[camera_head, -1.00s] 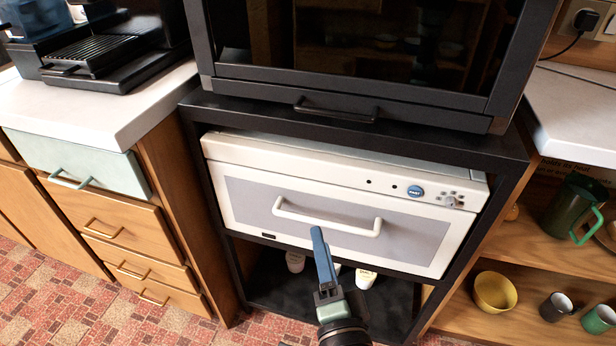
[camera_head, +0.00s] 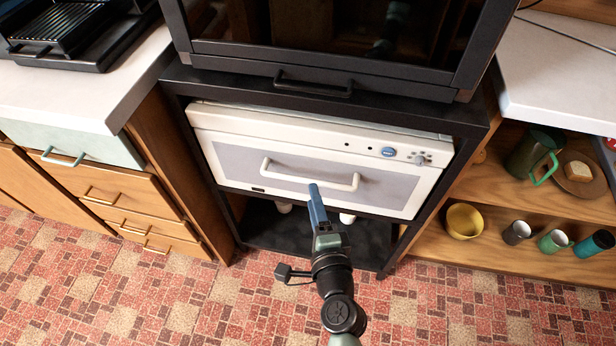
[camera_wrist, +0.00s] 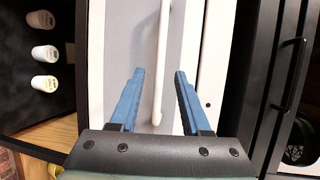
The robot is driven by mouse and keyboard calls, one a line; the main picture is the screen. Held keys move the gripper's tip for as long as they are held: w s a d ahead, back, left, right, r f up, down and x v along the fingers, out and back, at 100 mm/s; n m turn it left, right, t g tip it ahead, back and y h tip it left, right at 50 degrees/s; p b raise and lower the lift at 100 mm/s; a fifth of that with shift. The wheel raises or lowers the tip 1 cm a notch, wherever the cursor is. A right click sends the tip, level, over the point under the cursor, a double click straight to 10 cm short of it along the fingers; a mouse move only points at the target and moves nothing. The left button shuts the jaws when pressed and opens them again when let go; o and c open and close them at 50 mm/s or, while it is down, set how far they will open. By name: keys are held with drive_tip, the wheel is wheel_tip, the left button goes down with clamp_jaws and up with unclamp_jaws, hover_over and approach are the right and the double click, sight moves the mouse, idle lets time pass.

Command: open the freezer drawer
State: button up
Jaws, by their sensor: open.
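The freezer drawer is most likely the white appliance front with a grey panel (camera_head: 230,164), in the black frame under a dark-doored oven. Its long white bar handle (camera_head: 285,174) runs across the panel, and the front looks closed. My gripper (camera_head: 314,188), with blue fingers, is at the handle, right of its middle. In the wrist view the fingers are apart and the handle (camera_wrist: 163,40) runs between them, with gaps on both sides. The gripper is open and holds nothing. I cannot tell whether a finger touches the panel.
Above is the dark oven door with a black handle (camera_head: 313,84). White cups (camera_wrist: 44,53) stand on the shelf below the appliance. Wooden drawers (camera_head: 130,195) are at left. Open shelves at right hold a yellow bowl (camera_head: 464,221) and mugs. The tiled floor (camera_head: 200,305) in front is clear.

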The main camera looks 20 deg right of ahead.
sight(308, 179)
drive_tip(key=shift+x, duration=3.2)
drive_tip(key=shift+c, duration=0.2)
clamp_jaws()
